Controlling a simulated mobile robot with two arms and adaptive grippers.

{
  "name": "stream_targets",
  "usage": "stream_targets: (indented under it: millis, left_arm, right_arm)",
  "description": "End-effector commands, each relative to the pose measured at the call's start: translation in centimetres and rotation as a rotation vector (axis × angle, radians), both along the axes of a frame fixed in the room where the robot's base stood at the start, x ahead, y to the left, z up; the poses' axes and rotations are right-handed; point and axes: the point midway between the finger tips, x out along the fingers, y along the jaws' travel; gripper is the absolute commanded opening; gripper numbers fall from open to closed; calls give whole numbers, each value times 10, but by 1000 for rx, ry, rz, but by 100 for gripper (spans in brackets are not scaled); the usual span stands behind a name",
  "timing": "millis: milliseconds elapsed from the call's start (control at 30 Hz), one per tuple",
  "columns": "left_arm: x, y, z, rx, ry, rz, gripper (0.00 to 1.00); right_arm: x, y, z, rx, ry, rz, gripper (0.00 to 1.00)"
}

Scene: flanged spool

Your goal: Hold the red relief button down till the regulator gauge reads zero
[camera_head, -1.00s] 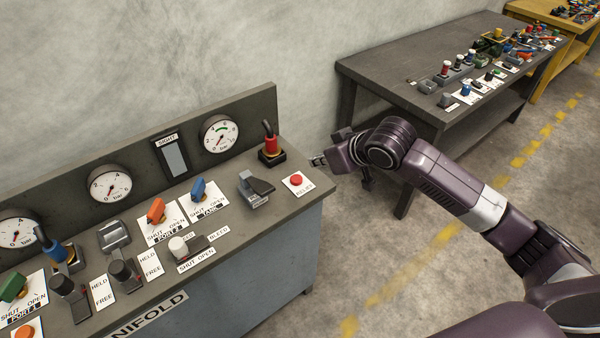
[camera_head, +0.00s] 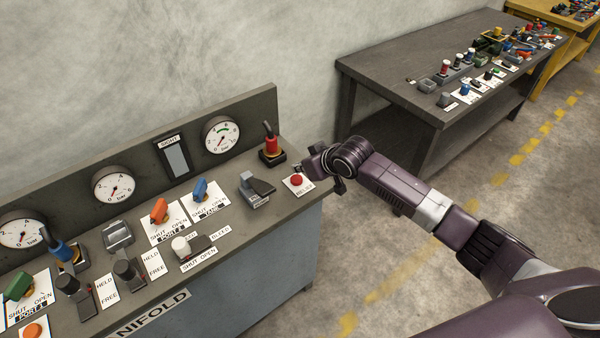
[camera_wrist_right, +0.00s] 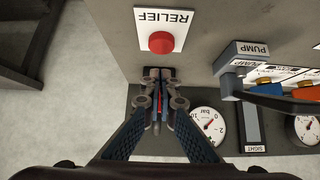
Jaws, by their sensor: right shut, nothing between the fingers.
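The red relief button (camera_head: 296,180) sits on a white plate marked RELIEF at the right end of the bench top. It also shows in the right wrist view (camera_wrist_right: 162,42), uncovered. My right gripper (camera_head: 303,167) is shut and empty, just behind the button; its closed fingertips (camera_wrist_right: 160,74) appear near the plate's edge, and I cannot tell their height or any contact. A round gauge with a green arc (camera_head: 221,134) is on the back panel; its needle is too small to read surely, and no label names it the regulator. My left gripper is not in view.
A red-collared lever (camera_head: 270,146) stands on a black base close behind the gripper. The grey PUMP lever (camera_head: 257,187) is left of the button. Orange (camera_head: 159,210) and blue (camera_head: 200,189) handles are farther left. Open floor lies right of the bench.

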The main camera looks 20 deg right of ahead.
Motion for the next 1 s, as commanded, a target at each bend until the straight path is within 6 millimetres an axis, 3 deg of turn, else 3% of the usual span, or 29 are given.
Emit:
stream_targets:
  millis: [200,633,833,1000]
  left_arm:
    - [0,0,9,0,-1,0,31]
    - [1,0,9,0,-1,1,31]
    - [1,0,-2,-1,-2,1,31]
    - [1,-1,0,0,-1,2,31]
  right_arm:
    - [-2,-1,-26,-1,6,-1,0]
    - [-3,-1,-33,-1,5,-1,0]
    - [-3,0,-55,1,7,-1,0]
    - [-4,-1,-58,-2,13,-1,0]
